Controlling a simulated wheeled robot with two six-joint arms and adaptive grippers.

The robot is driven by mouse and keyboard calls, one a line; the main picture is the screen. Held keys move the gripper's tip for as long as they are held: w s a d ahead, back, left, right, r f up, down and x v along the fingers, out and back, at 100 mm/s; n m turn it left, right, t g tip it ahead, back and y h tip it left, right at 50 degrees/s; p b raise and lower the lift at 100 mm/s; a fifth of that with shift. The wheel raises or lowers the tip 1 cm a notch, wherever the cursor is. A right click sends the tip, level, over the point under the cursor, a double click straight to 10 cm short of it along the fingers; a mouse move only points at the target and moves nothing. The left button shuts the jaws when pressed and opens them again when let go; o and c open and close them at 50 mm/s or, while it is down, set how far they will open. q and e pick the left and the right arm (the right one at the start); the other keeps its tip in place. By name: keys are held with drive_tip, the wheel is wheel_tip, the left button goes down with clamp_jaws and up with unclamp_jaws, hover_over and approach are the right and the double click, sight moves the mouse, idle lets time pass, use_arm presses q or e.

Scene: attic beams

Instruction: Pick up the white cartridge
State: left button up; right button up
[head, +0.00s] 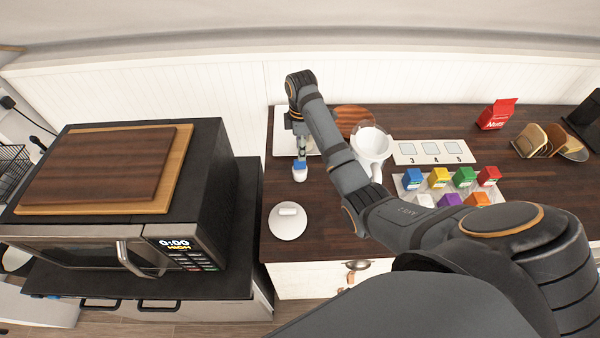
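A white cartridge (424,200) sits in the front row of a pale tray (402,190), partly hidden by my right arm. Blue (412,179), yellow (438,177), green (463,177), red (488,176), purple (450,200) and orange (477,199) cartridges share the tray. My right gripper (301,156) points down over the counter, well left of the tray. A small blue-and-white item (299,171) is right at its fingertips; whether it is gripped is unclear. My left gripper is out of view.
A white round lid (288,222) lies at the counter's front left. A white vessel (371,145) stands beside my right forearm, near a panel numbered 3, 4, 5 (433,152). A red bag (497,114) is behind. A microwave (110,235) with boards on top is left.

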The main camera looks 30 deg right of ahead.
sight(300, 168)
drive_tip(key=shift+w+f, duration=0.25)
drive_tip(key=shift+f, duration=0.2)
drive_tip(key=shift+w+f, duration=0.25)
drive_tip(key=shift+f, duration=0.05)
drive_tip(key=f+p, duration=0.2)
drive_tip(key=shift+s+a+p, duration=0.15)
drive_tip(key=shift+s+p, duration=0.15)
drive_tip(key=shift+s, duration=0.1)
wheel_tip(300, 168, down, 2)
drive_tip(key=shift+f, duration=0.25)
drive_tip(key=shift+w+f, duration=0.1)
drive_tip(key=shift+f, duration=0.25)
drive_tip(key=shift+r, duration=0.1)
clamp_jaws()
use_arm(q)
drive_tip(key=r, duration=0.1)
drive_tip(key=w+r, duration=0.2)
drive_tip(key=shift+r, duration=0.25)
